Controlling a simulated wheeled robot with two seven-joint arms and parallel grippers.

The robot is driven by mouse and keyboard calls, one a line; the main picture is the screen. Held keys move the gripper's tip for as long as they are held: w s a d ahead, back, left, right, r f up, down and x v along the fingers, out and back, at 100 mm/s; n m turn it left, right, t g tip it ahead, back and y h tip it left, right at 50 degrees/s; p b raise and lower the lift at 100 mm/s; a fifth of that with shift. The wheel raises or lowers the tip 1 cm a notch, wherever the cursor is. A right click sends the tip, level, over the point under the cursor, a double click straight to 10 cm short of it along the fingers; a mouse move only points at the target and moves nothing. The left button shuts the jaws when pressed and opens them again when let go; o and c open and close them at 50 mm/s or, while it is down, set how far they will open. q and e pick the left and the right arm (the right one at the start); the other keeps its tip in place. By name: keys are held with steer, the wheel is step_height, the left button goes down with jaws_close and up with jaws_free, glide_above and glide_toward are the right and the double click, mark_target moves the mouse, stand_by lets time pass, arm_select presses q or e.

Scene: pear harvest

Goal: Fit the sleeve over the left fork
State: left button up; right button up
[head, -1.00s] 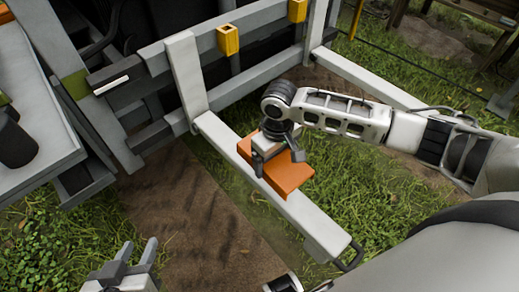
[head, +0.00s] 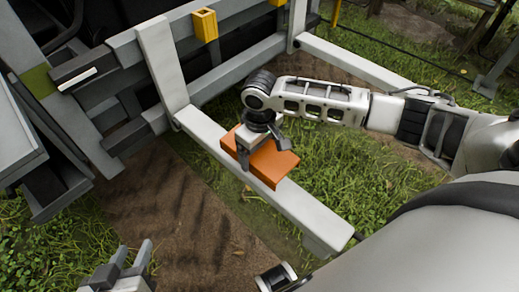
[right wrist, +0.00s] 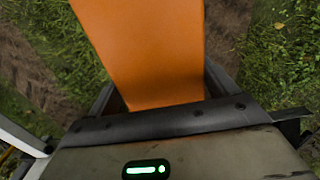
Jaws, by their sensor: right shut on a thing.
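The orange sleeve (head: 273,166) lies across the nearer, left-hand pale fork (head: 310,220), part-way along it. The fork shows on both sides of the sleeve, its tip towards the lower right. I cannot tell whether the sleeve goes around the fork or rests on top. My right gripper (head: 262,150) is shut on the sleeve from above. In the right wrist view the sleeve (right wrist: 150,50) runs up from between the dark fingers, and its far end is out of frame. My left gripper (head: 134,253) is open and empty at the bottom left, over bare soil.
The second fork (head: 360,65) extends at the upper right, under my right arm. The grey carriage (head: 240,75) with yellow sockets (head: 204,24) stands behind the fork heels. A grey bench-like structure (head: 15,120) is at far left. Grass and soil lie between.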

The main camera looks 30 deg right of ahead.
steer(key=shift+f+b, duration=0.65)
steer(key=shift+b, duration=0.1)
steer(key=shift+f+b, duration=0.5)
steer(key=shift+b, duration=0.2)
steer(key=shift+f+b, duration=0.5)
steer(key=shift+b, duration=0.2)
steer(key=shift+f+b, duration=0.55)
steer(key=shift+b, duration=0.25)
steer(key=shift+f, duration=1.55)
arm_select(q)
step_height(320, 180, down, 7)
steer(key=w+d+g+h, duration=0.1)
steer(key=d, duration=0.1)
steer(key=shift+w+d+m, duration=0.15)
steer(key=shift+d+m, duration=0.05)
steer(key=shift+m, duration=0.1)
arm_select(e)
steer(key=shift+f, duration=0.3)
